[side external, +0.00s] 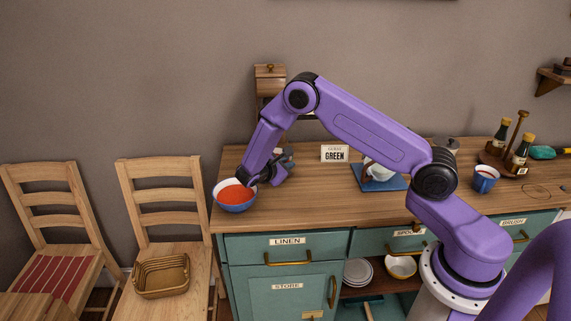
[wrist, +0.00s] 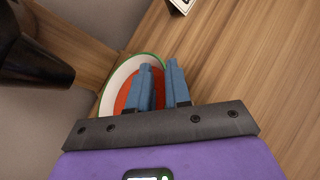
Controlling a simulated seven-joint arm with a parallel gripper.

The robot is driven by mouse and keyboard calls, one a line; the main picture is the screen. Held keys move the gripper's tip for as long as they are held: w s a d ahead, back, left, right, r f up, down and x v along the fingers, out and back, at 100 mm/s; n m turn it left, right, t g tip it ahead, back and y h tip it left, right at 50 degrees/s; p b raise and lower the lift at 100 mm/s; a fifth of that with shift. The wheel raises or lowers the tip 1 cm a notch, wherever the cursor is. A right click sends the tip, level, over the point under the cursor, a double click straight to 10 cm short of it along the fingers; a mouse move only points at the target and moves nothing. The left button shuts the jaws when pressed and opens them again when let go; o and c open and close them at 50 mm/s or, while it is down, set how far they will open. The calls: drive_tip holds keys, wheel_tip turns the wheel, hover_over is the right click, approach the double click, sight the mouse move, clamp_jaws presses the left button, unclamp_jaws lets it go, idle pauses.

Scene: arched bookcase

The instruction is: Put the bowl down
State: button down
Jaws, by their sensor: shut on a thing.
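The bowl (side external: 236,204) is blue outside and white at the rim, with red-orange inside. It is at the left end of the wooden counter (side external: 310,202), by the edge. I cannot tell if it touches the counter top. My gripper (side external: 254,181) is at the bowl's right rim and shut on it. In the wrist view, the blue fingers of my gripper (wrist: 164,83) are over the bowl (wrist: 117,84), hiding its right part. There its rim shows white with a green edge.
Two wooden chairs (side external: 160,190) are left of the counter, one with a basket (side external: 162,276). The counter right of the bowl is clear.

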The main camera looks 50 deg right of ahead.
drive_tip(key=c, duration=1.1)
unclamp_jaws()
drive_tip(key=shift+f, duration=0.1)
drive_tip(key=shift+o, duration=0.2)
